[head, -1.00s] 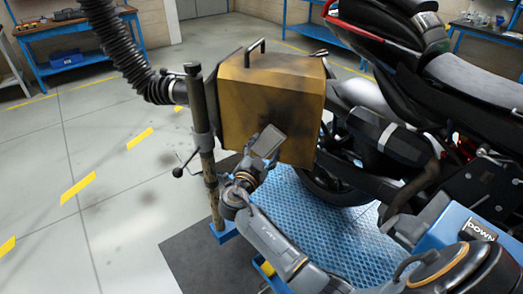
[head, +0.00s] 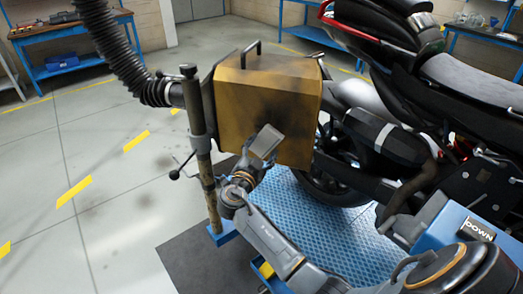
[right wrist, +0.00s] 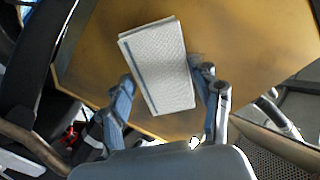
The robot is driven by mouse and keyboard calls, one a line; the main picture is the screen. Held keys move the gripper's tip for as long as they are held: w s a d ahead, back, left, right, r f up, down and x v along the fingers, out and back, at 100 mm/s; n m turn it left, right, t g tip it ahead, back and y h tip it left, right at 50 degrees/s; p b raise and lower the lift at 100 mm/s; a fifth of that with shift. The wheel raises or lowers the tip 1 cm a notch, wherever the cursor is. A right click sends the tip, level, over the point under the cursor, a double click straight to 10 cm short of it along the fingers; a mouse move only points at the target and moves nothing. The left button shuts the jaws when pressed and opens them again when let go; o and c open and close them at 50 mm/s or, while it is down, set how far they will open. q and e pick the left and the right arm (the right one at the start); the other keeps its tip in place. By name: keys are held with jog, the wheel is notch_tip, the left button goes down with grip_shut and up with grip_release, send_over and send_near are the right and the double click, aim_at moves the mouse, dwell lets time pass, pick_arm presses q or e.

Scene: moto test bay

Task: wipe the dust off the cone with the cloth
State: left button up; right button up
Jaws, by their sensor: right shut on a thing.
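The cone (head: 238,100) is a yellow, box-like hood with a black handle on top, held on an upright post. Dark dusty smudges show on its front face and along its top and right edges. My right gripper (head: 258,157) is at the lower front of the cone, shut on a folded pale grey cloth (head: 265,141). In the right wrist view the cloth (right wrist: 158,68) stands out between the two fingers (right wrist: 168,95), with the yellow face behind it. I cannot tell whether the cloth touches the face. My left gripper is not in view.
A black ribbed hose (head: 115,50) joins the cone's left side. A motorcycle (head: 440,110) stands close on the right above a blue textured platform (head: 320,235). A blue box marked DOWN (head: 455,228) is at lower right. Open floor lies to the left.

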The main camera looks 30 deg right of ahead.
jog(key=shift+w+d+b, duration=0.4)
jog(key=shift+d+b, duration=0.15)
jog(key=shift+d, duration=0.05)
